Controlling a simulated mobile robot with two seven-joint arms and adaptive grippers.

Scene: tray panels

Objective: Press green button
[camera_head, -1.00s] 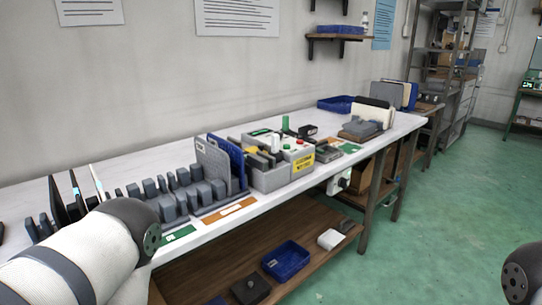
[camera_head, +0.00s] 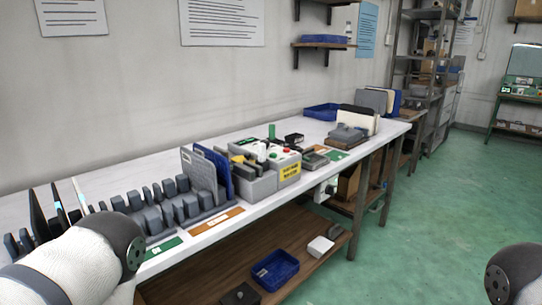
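A grey box with a yellow label (camera_head: 289,171) stands near the middle of the white workbench. A red button (camera_head: 286,150) shows on its light top, with a small green spot beside it that looks like the green button (camera_head: 273,156). A separate green upright piece (camera_head: 272,131) stands just behind the box. Parts of my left arm fill the lower left and a part of my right arm shows at the lower right. Neither gripper is in the picture, and nothing of mine touches the box.
Grey racks (camera_head: 172,204) and a blue panel (camera_head: 221,173) stand left of the box. A device (camera_head: 314,159) and a holder with panels (camera_head: 352,131) stand to its right. A blue bin (camera_head: 275,270) lies on the lower shelf (camera_head: 225,262). Green floor is open at right.

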